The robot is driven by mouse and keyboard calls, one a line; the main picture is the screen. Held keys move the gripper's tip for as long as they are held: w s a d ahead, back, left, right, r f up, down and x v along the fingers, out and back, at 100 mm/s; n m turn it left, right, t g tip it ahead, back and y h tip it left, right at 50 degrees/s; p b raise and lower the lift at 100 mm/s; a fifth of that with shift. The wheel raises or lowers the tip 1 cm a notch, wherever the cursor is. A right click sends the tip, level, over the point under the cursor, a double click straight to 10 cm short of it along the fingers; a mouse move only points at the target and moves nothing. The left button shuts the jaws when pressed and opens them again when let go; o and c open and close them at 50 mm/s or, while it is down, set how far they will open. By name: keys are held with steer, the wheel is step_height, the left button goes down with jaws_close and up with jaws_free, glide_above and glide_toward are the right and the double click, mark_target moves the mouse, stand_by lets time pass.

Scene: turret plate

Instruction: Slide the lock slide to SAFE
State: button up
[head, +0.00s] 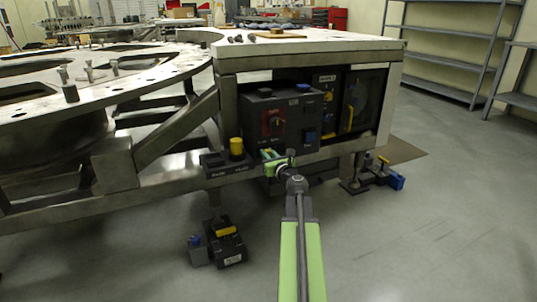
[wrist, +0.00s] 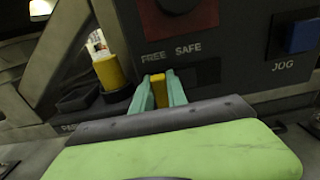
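The lock slide's yellow tab (wrist: 159,89) shows in the wrist view on the dark front of the control box (head: 284,120). It stands under the FREE end of the FREE and SAFE labels, left of SAFE. A dark slot (wrist: 203,74) runs to its right, under SAFE. My gripper (wrist: 160,92) has its two teal fingers on either side of the tab, with no clear gap seen between them and it. In the head view my gripper (head: 272,157) is at the box's lower left front, and the tab cannot be made out there.
A yellow cylinder (head: 236,147) stands on a dark block left of the box; it is also in the wrist view (wrist: 110,72). A blue JOG button (wrist: 302,34) is at right. A red switch plate (head: 272,123) is above.

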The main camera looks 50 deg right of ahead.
jaws_close()
steer(key=shift+s, duration=0.1)
stand_by(0.8)
